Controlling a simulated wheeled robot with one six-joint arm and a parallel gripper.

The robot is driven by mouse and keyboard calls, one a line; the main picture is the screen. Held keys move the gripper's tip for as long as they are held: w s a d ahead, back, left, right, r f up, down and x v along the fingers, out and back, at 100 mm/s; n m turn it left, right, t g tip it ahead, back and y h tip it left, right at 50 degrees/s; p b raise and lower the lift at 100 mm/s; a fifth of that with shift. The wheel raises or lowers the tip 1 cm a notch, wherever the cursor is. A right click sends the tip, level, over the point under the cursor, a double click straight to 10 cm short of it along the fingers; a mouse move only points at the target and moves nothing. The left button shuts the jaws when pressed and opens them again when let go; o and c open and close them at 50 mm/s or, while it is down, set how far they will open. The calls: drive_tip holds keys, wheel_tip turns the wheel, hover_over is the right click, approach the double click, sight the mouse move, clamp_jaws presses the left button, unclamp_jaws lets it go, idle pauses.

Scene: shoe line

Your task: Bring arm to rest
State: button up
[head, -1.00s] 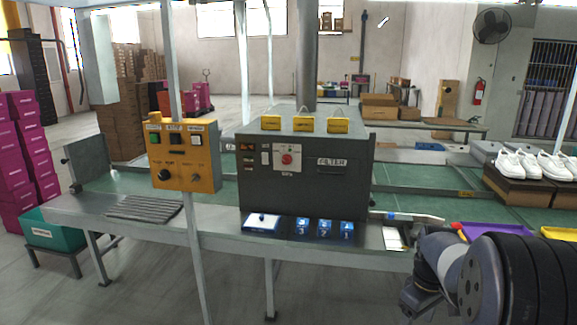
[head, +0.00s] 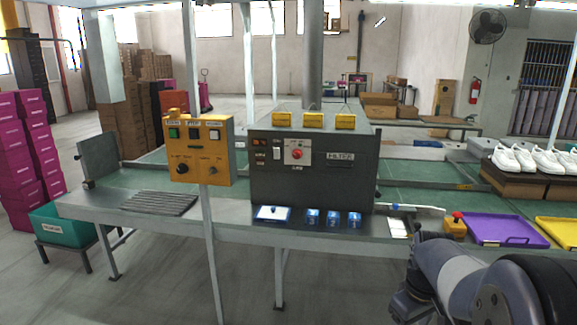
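My arm shows at the lower right of the head view, in front of the work table (head: 255,236). Its dark and grey links are folded low, near the table's front edge. My gripper's fingers cannot be made out, so I cannot tell whether it is open or shut or whether it holds anything.
On the table stand a dark grey machine (head: 312,178), blue boxes (head: 333,219), a ribbed mat (head: 160,203), a purple tray (head: 504,243) and a yellow tray (head: 560,233). A yellow control box (head: 200,150) hangs on a post. White shoes (head: 513,158) sit at right. Floor at left front is clear.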

drive_tip(key=s+a+m+t, duration=0.1)
drive_tip(key=s+a+m, duration=0.1)
drive_tip(key=s+a, duration=0.2)
drive_tip(key=s+a+m+t, duration=0.1)
drive_tip(key=s+a, duration=0.3)
drive_tip(key=s, duration=0.5)
drive_tip(key=shift+s+a+r+m+t, duration=0.25)
drive_tip(key=shift+s+m+t, duration=0.15)
drive_tip(key=shift+m, duration=0.4)
